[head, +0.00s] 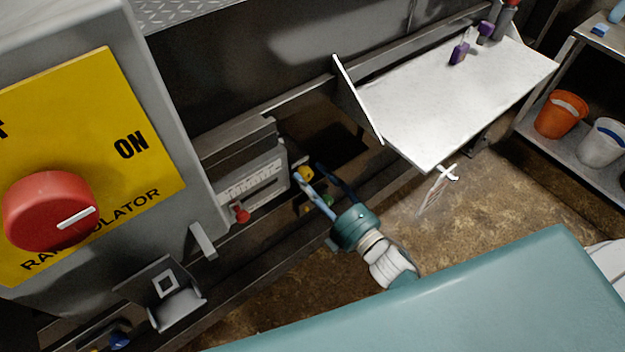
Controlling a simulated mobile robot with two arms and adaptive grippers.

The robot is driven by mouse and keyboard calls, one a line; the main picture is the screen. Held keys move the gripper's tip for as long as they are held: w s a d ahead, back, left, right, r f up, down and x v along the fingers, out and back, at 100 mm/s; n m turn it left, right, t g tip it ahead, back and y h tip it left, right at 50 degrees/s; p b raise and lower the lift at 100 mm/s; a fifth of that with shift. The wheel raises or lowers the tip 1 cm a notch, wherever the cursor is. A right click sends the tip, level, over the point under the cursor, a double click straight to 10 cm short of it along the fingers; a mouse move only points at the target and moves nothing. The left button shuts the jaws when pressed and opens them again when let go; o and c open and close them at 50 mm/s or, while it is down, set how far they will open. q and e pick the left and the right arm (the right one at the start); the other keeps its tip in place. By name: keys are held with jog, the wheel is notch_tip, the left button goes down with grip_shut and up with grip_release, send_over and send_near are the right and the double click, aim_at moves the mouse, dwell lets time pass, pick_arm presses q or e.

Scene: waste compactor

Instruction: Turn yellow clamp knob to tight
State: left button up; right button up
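A small yellow knob (306,172) sits at the right side of the grey box with a printed label on the compactor. My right gripper (309,172) reaches up to it from the lower right. Its two long fingers are spread apart, with one tip on each side of the yellow knob. I cannot tell whether the tips touch it. The knob is small and partly hidden, so its setting cannot be read. My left gripper is not in view.
A red dial (50,211) on a yellow plate marked ON is at the left. A small red knob (241,214) is on the labelled box (250,180). A white shelf (450,95) juts out at the right. Orange (560,116) and white (603,143) buckets stand on a rack.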

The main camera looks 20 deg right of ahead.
jog(key=v, duration=1.2)
dwell(0.3)
